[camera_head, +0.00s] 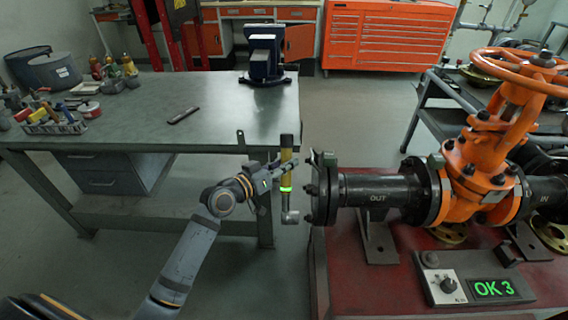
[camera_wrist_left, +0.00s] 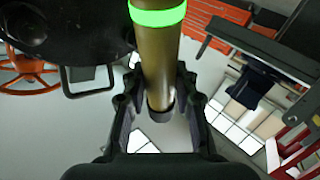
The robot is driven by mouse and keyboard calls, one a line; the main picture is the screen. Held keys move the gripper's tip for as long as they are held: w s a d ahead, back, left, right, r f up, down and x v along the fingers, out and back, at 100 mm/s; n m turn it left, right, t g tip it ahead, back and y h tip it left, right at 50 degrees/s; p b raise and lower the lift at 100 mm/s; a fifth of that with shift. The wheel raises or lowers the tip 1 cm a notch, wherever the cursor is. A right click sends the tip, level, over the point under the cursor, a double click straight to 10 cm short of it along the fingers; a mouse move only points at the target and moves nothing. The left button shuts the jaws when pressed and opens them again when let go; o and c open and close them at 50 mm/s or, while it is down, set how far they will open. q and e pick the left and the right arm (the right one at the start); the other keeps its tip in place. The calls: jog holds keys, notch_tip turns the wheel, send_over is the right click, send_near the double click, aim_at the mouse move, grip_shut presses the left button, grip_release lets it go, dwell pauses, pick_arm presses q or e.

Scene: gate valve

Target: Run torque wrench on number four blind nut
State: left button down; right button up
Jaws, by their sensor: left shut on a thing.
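The torque wrench (camera_head: 287,163) has a yellow-brown shaft, a glowing green ring and a grey head at its lower end. It is held upright, just left of the black blind flange (camera_head: 324,190) on the OUT end of the pipe. Nuts show on the flange's left face; their numbers cannot be read. My left gripper (camera_head: 280,168) is shut on the wrench. In the left wrist view, the wrench (camera_wrist_left: 160,60) runs between the fingers of my left gripper (camera_wrist_left: 155,100). The wrench head appears near the flange's lower left side; contact cannot be told. My right gripper is not in view.
An orange gate valve (camera_head: 485,160) joins the pipe on a red stand (camera_head: 370,285). A control box (camera_head: 470,284) there shows "OK 3" in green. A green workbench (camera_head: 150,125) on the left bears a vise (camera_head: 264,55) and tools. Open floor lies behind the wrench.

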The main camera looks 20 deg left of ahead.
pick_arm(q)
jog(key=shift+d+r, duration=0.15)
dwell(0.4)
jog(key=shift+w+d, duration=0.25)
jog(key=shift+d, duration=0.5)
jog(key=shift+w+d, duration=0.2)
jog(key=shift+d, duration=0.5)
jog(key=shift+w+d, duration=0.15)
jog(key=shift+d, duration=0.35)
dwell(1.2)
jog(key=shift+a, duration=0.2)
dwell(1.6)
jog(key=shift+s+a, duration=0.2)
jog(key=shift+a, duration=0.45)
jog(key=shift+s+a, duration=0.2)
jog(key=shift+a, duration=0.5)
jog(key=shift+s+a, duration=0.2)
jog(key=shift+a, duration=0.45)
